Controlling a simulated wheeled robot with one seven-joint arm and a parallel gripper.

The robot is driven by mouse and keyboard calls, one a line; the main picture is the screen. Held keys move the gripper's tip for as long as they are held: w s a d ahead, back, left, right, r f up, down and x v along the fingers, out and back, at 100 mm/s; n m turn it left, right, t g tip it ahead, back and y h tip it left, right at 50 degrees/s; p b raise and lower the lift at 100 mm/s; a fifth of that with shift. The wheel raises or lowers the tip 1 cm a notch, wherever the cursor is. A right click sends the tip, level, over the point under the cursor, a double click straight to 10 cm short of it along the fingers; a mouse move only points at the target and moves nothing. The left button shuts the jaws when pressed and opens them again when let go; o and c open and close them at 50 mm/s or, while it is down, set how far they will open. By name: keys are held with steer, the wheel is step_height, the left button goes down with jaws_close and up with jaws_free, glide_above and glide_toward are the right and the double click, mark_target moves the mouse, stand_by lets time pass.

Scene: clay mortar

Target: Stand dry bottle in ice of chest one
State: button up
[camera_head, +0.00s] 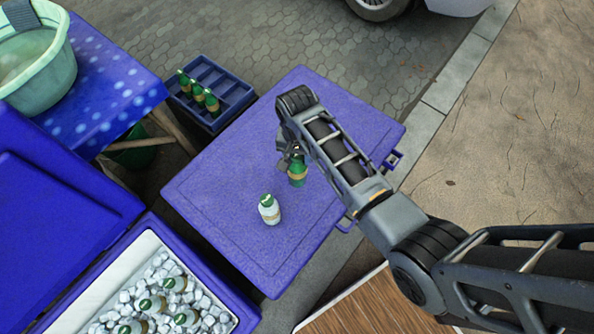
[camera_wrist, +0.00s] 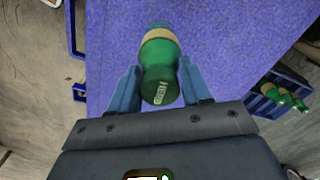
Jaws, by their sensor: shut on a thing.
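My gripper (camera_head: 293,156) is shut on a green bottle (camera_head: 298,179) with a tan label band, over the closed purple chest lid (camera_head: 225,190). A frosted white bottle with a green cap (camera_head: 269,211) stands on the same lid, left of and nearer than the held one. An open blue chest (camera_head: 198,262) at lower left holds white ice (camera_head: 205,301) and several green-capped bottles.
A blue crate (camera_head: 238,92) with green bottles stands on the paving beyond the lid; it also shows in the wrist view (camera_wrist: 262,104). A green basin (camera_head: 62,62) sits on a spotted blue table (camera_head: 120,92) at upper left. The open chest's raised lid (camera_head: 50,205) stands at left.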

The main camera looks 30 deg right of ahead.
step_height(320, 180, up, 3)
steer(key=shift+r+p, duration=0.1)
steer(key=shift+p, duration=0.7)
step_height(320, 180, up, 10)
